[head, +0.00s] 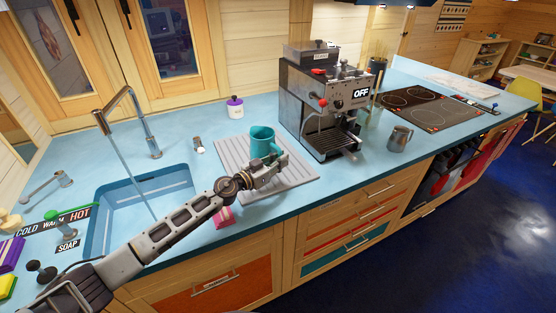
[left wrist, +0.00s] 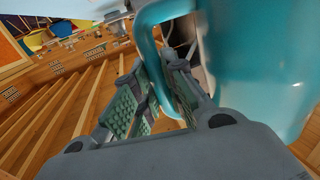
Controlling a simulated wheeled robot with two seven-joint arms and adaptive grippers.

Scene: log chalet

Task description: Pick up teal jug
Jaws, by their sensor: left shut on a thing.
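The teal jug (head: 262,141) stands upright at the grey ribbed drying mat (head: 228,152) on the blue counter; I cannot tell whether its base touches the mat. My left gripper (head: 279,165) reaches in from the left and is at the jug's handle side. In the left wrist view the jug's body (left wrist: 262,60) fills the right side, and its handle (left wrist: 146,38) runs down between the green-padded fingers of my left gripper (left wrist: 158,98), which is shut on it. My right gripper is not in view.
The coffee machine (head: 316,108) stands close to the right of the jug. A steel pitcher (head: 399,139) and a hob (head: 425,106) are further right. The sink (head: 140,205) lies left, with a purple-lidded pot (head: 235,107) behind the mat. A pink item (head: 224,217) lies under my left arm.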

